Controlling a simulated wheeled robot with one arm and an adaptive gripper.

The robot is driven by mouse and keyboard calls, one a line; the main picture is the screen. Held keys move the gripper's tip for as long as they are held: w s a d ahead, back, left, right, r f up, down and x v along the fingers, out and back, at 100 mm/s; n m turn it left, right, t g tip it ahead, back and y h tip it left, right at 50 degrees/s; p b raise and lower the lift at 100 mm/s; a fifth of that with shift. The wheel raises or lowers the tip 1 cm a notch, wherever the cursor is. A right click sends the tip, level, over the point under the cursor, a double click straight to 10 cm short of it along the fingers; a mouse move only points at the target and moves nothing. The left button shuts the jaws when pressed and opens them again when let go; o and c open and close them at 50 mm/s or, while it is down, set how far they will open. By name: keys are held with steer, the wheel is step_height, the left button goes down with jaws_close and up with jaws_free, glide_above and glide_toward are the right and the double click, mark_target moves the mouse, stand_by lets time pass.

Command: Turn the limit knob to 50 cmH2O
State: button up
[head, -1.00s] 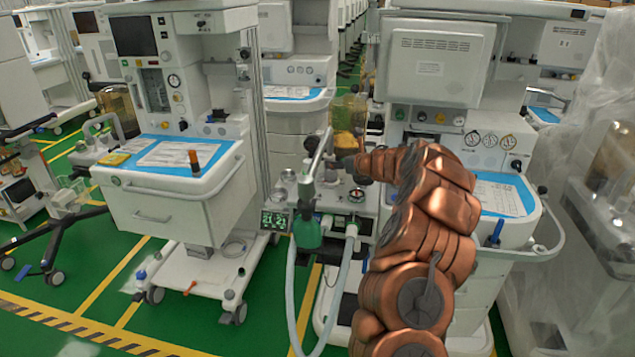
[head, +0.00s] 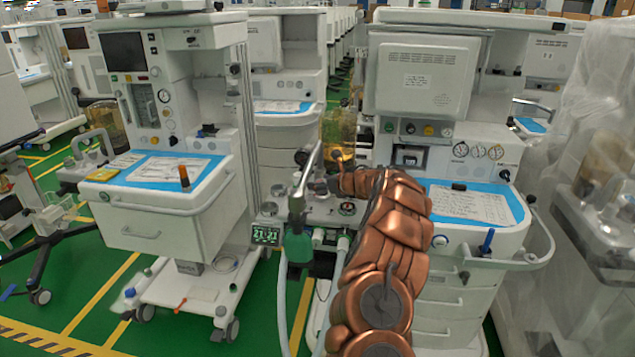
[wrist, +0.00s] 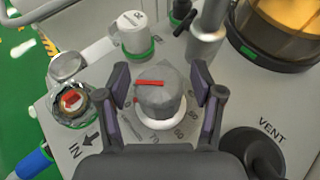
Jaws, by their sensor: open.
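The limit knob (wrist: 162,92) is a grey, faceted cap with a red mark on top, seen from above in the wrist view. It stands on a white collar on a light panel with printed numbers around its near and right sides. The red mark points to the left in this view. My gripper (wrist: 160,84) is open, with one finger on each side of the knob. A gap seems to show at each side, but I cannot tell whether the fingers touch it. In the head view my arm hides the knob.
A round knob with a red mark (wrist: 72,100) is at the left, and a white canister with a green ring (wrist: 135,35) is above. A black hose port (wrist: 250,150) by the VENT label is at lower right. An amber canister (wrist: 285,25) is at upper right.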

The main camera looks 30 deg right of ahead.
steer(key=shift+x, duration=0.85)
steer(key=shift+c, duration=0.4)
steer(key=shift+f, duration=0.1)
steer(key=c, duration=1)
